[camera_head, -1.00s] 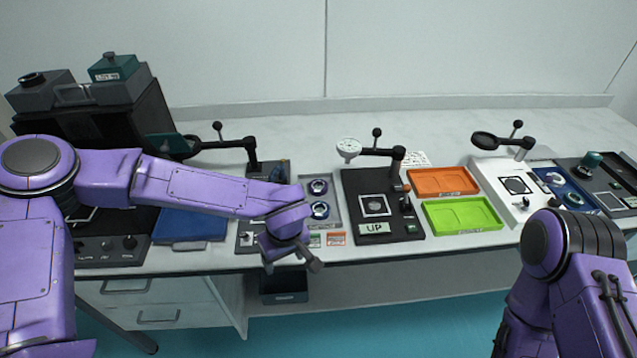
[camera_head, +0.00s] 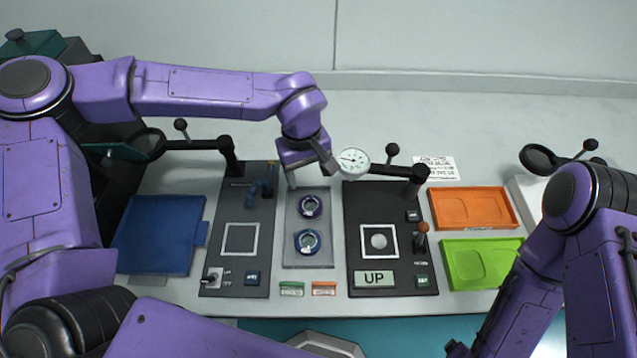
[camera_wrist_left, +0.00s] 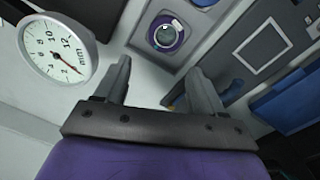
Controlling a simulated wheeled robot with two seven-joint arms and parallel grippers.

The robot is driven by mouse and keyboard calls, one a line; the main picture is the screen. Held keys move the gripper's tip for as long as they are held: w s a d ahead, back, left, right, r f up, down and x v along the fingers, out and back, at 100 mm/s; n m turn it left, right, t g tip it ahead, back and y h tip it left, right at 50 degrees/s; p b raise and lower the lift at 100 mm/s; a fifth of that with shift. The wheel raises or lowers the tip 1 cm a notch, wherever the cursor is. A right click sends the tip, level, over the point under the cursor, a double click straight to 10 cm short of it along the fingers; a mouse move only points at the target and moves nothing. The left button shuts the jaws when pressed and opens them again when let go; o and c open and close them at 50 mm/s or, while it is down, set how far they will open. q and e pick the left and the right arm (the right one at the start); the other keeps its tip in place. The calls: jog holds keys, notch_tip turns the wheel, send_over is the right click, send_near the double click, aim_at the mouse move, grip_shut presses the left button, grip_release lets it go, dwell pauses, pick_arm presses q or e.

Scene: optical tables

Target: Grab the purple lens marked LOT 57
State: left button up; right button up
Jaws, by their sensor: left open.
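A lens with a purple ring (camera_head: 310,206) lies at the back of a small grey tray (camera_head: 308,262). A second, bluer lens (camera_head: 308,242) lies in front of it. No lot mark is legible on either. My left gripper (camera_head: 311,174) is open and empty, just behind and above the tray's back end. In the left wrist view, the purple-ringed lens (camera_wrist_left: 165,33) lies beyond the gap between the open fingers (camera_wrist_left: 160,86), apart from them.
A dial gauge (camera_head: 353,161) on a post stands close right of my left gripper. Dark panels flank the tray, the right one (camera_head: 390,272) marked UP. Orange (camera_head: 470,209) and green (camera_head: 480,263) trays lie further right. A blue case (camera_head: 160,236) lies left.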

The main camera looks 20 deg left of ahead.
aim_at(310, 205)
pick_arm(q)
jog(key=f, duration=0.2)
jog(key=s+f, duration=0.1)
jog(key=shift+s+d+f, duration=0.1)
jog(key=shift+s+f, duration=0.05)
jog(key=shift+f, duration=0.25)
jog(key=shift+s+f+p, duration=0.25)
jog(key=shift+s+p, duration=0.05)
jog(key=shift+p, duration=0.05)
jog(key=f, duration=0.2)
jog(key=f+p, duration=0.1)
jog(key=f, duration=0.2)
jog(key=shift+w+d+f, duration=0.2)
jog(key=shift+w+f, duration=0.1)
jog(key=shift+w, duration=0.1)
jog(key=shift+s, duration=0.2)
pick_arm(e)
jog(key=shift+s+r, duration=0.25)
jog(key=shift+r, duration=0.3)
jog(key=shift+s+r, duration=0.25)
jog(key=shift+r, duration=0.25)
pick_arm(q)
jog(key=c, duration=0.7)
jog(key=shift+c, duration=0.2)
pick_arm(e)
jog(key=shift+f, duration=0.1)
